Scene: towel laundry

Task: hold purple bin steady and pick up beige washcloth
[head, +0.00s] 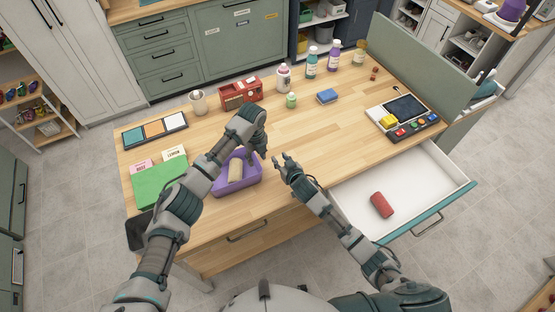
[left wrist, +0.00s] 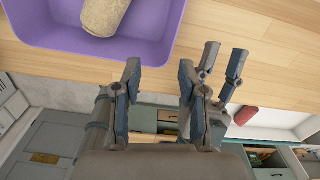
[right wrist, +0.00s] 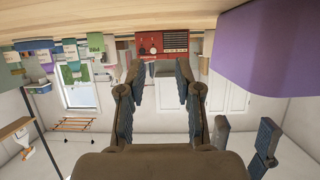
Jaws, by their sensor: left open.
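The purple bin (head: 247,186) stands on the wooden table, with the rolled beige washcloth (head: 236,168) lying inside it. My left gripper (head: 264,155) is open and empty beside the bin's right edge. In the left wrist view the bin (left wrist: 150,45) and part of the washcloth (left wrist: 104,14) lie beyond the open fingers (left wrist: 160,75). My right gripper (head: 280,160) is open and empty, to the right of the bin and close to my left gripper. In the right wrist view the bin wall (right wrist: 270,50) is at upper right, apart from the fingers (right wrist: 158,75).
An open white drawer (head: 420,190) holds a red rolled cloth (head: 381,205) at right. A green folder (head: 160,185) lies left of the bin. A red box (head: 240,93), bottles (head: 311,63) and a blue sponge (head: 327,96) stand behind. The table's middle right is clear.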

